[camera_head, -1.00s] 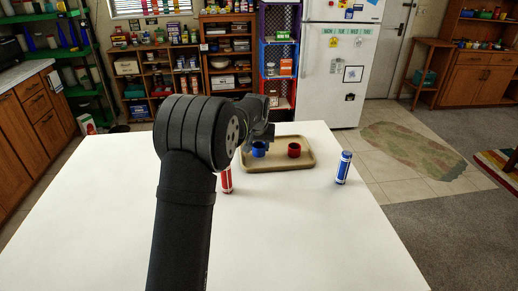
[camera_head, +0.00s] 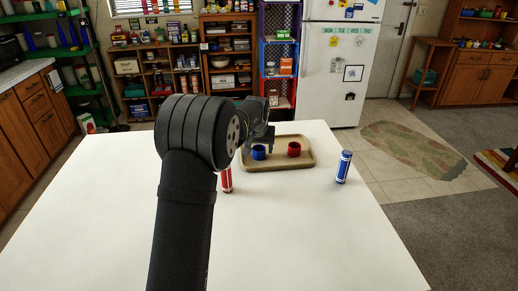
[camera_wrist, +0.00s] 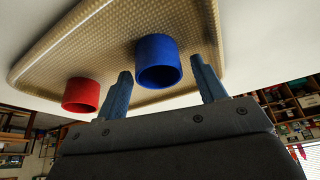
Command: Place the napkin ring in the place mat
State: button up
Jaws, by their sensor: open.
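A tan woven place mat (camera_head: 277,166) with a raised rim lies at the far side of the white table; it also shows in the wrist view (camera_wrist: 205,20). A blue napkin ring (camera_head: 258,153) and a red napkin ring (camera_head: 294,149) stand upright on it, apart. My gripper (camera_head: 263,142) is open and empty, just above the blue ring. In the wrist view the blue ring (camera_wrist: 158,64) appears between my two spread fingers, beyond their tips, and the red ring (camera_wrist: 80,95) is left of them. Contact with the blue ring cannot be seen.
A red can (camera_head: 227,180) stands on the table in front of the mat, partly beside my arm. A blue can (camera_head: 343,167) stands right of the mat.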

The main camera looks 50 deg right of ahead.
aim_at(260, 146)
jog(key=v, duration=1.1)
jog(key=shift+r, duration=0.35)
jog(key=shift+f, duration=0.1)
jog(key=x, duration=1.2)
jog(key=shift+a+f, duration=0.1)
jog(key=shift+f, duration=0.1)
notch_tip(260, 146, up, 3)
jog(key=shift+s+r, duration=0.1)
jog(key=shift+r, duration=0.55)
jog(key=shift+f, duration=0.1)
